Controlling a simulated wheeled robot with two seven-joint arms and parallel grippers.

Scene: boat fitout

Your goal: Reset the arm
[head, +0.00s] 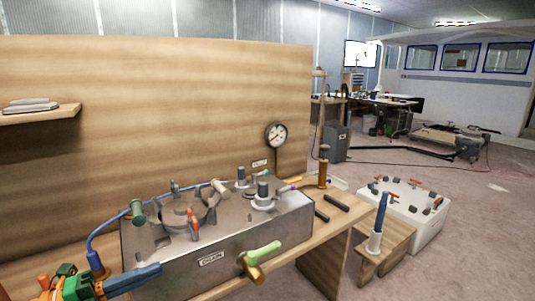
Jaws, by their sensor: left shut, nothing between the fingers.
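My left gripper (148,273) comes in at the lower left corner, with green and orange parts behind its blue fingers. The fingers are shut with nothing between them, pointing right in front of the lower left of the steel box. The metal box (215,258) stands on the wooden bench and carries knobs, a red-orange handle (193,224) and a front valve with a green handle (262,252). A blue hose (102,232) arcs over its left side. My right gripper is not in view.
A wooden panel (150,110) rises behind the bench, with a gauge (276,135) and a shelf (40,116) at left. Right of the bench are a blue-handled tool (380,220) on a wooden stand and a white box with red handles (425,228). Open floor (480,240) lies at right.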

